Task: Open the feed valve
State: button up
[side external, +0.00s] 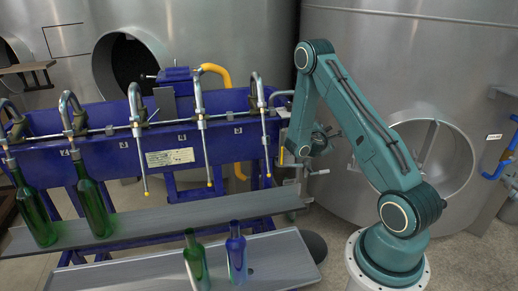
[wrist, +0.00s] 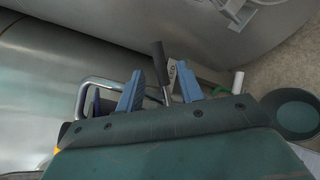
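The feed valve's dark lever handle (wrist: 158,52) shows in the wrist view, with a small lettered tag (wrist: 172,70) beside its lower part. My gripper (wrist: 160,72) is open, one blue finger on each side of the lever's lower part. The handle's end extends beyond the fingertips. I see no finger clearly touching the lever. The valve body is hidden behind my gripper's housing. In the side external view my wrist is at the right end of the blue filler trough (side external: 105,150), and the fingers cannot be made out clearly there.
A bent metal pipe (wrist: 98,82) lies left of the fingers, and a white cylindrical end (wrist: 238,82) to the right. Large steel tanks (side external: 400,50) stand behind. Green bottles (side external: 95,208) and a blue bottle (side external: 237,255) stand on grey shelves at the left and front.

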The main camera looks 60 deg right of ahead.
aim_at(326, 130)
jog(key=shift+x, duration=3.65)
jog(key=shift+c, duration=0.5)
grip_shut()
